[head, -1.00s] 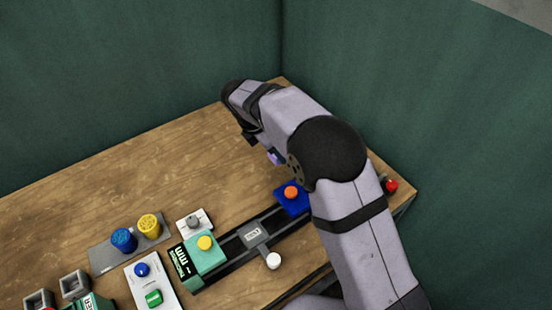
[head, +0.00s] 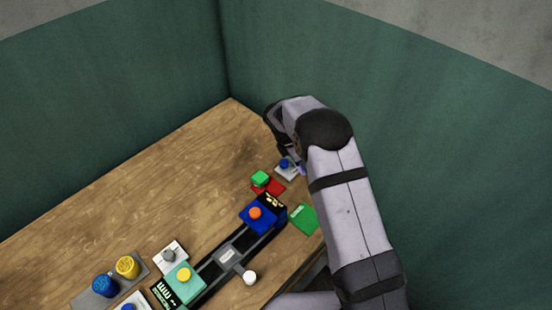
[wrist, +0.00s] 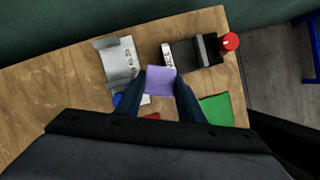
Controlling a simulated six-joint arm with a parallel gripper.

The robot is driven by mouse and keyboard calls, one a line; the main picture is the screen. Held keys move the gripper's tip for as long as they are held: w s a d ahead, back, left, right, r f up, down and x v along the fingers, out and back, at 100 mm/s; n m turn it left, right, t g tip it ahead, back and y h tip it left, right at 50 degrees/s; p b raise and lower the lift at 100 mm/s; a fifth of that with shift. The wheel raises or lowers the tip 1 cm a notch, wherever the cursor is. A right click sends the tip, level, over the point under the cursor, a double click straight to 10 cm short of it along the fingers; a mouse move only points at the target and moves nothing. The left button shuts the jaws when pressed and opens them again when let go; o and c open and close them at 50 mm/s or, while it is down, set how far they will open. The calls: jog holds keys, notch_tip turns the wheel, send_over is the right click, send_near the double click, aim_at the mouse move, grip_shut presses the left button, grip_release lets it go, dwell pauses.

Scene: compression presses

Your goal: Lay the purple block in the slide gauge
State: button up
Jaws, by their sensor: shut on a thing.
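My gripper (wrist: 160,93) is shut on the purple block (wrist: 160,80), which sits between its two dark fingers in the wrist view. In the head view a small purple patch of the block (head: 302,169) shows beside my arm; the rest is hidden. A long black rail device with an mm label looks like the slide gauge (head: 208,270). It has a teal end with a yellow button, a grey slider (head: 227,256) with a white knob, and a blue end (head: 257,218) with an orange button. The block is apart from it, beyond its blue end.
A red pad (head: 272,188) with a green button and a green pad (head: 304,219) lie near the blue end. The wrist view shows a metal tray (wrist: 117,62) with writing and a black-and-silver device (wrist: 192,52) with a red knob. Bare wood lies at left.

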jog(key=w, duration=0.1)
jog(key=w+d, duration=0.1)
jog(key=w, duration=0.1)
jog(key=shift+w+d+f, duration=0.1)
jog(key=shift+d+f, duration=0.05)
jog(key=shift+f, duration=0.1)
jog(key=w+a+r+n+t+y, duration=0.1)
jog(key=w+a+r+n, duration=0.1)
jog(key=w, duration=0.4)
jog(key=shift+a+r+n+t, duration=0.25)
jog(key=shift+r+n, duration=0.2)
jog(key=shift+n, duration=0.95)
jog(key=shift+w+f+b, duration=0.1)
jog(key=shift+f+b, duration=1.35)
jog(key=shift+f, duration=1.5)
jog(key=shift+f+b, duration=0.5)
jog(key=shift+f, duration=0.3)
jog(key=o, duration=1.1)
jog(key=shift+r, duration=0.15)
